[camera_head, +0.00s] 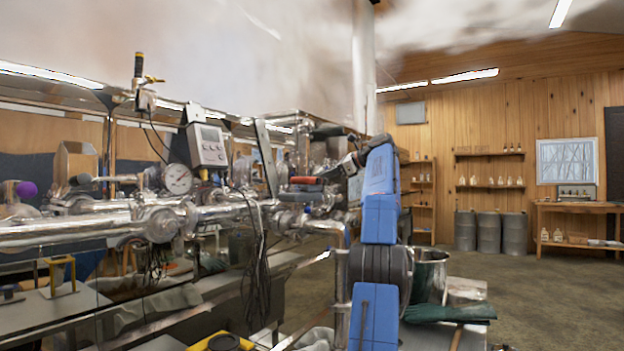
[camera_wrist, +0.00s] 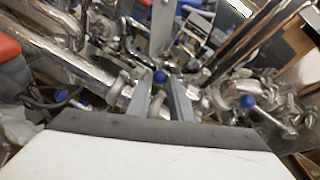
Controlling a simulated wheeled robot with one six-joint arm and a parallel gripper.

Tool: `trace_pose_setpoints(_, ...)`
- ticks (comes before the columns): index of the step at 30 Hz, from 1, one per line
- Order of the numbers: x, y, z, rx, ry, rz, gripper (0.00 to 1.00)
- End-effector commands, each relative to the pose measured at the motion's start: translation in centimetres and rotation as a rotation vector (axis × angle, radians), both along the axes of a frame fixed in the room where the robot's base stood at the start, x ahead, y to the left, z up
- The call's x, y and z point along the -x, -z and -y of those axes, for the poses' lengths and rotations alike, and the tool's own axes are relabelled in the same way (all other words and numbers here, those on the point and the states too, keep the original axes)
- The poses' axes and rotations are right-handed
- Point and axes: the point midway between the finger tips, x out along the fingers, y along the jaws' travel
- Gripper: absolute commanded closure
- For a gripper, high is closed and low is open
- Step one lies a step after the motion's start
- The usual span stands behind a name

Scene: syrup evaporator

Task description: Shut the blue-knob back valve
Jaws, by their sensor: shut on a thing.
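My gripper (camera_wrist: 160,84) shows in the wrist view with its two grey fingers either side of a blue knob (camera_wrist: 160,76) on the steel pipework; it is shut on this knob. More blue knobs show in the wrist view, one to the right (camera_wrist: 247,101) and one to the left (camera_wrist: 61,96). Which of them is the back valve I cannot tell from these frames alone. In the head view my arm reaches to the pipes at the middle, and the gripped knob is not clear there. The valve's stem and lever angle are hidden by the fingers.
Steel pipes (camera_head: 70,232) with a round gauge (camera_head: 178,179) and a digital meter (camera_head: 207,146) run along the left. The floor (camera_head: 550,300) at the right is clear.

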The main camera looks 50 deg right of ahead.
Motion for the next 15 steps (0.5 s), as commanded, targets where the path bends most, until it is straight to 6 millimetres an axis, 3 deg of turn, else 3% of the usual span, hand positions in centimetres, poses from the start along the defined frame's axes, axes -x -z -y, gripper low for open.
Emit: trace_pose_setpoints(15, 0.64, -0.01, 0.11, 0.000, -0.010, 0.001, 1.00)
